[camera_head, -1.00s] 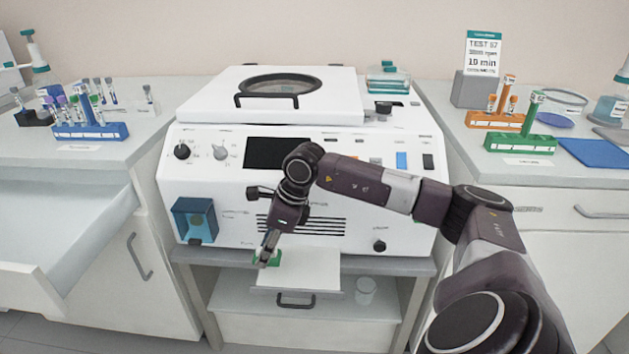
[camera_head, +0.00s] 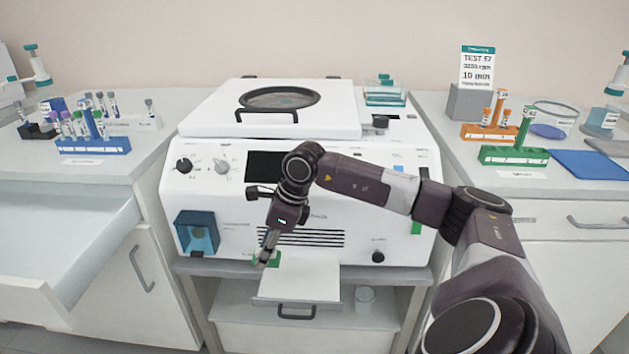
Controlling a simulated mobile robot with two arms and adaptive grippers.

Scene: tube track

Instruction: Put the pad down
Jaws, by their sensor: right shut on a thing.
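A small green pad (camera_head: 273,260) is at the fingertips of my right gripper (camera_head: 264,262), over the back left of a pale pull-out board. The gripper points down and is shut on it; the fingers hide part of the pad. I cannot tell if the pad touches the board. My left gripper is not in view.
The pull-out board (camera_head: 313,280) is clear to the right of the pad. A white lab machine (camera_head: 230,235) stands behind the gripper, with a blue box (camera_head: 197,232) on its front. An open drawer (camera_head: 70,225) juts out at left. A glass (camera_head: 364,297) stands on the shelf below.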

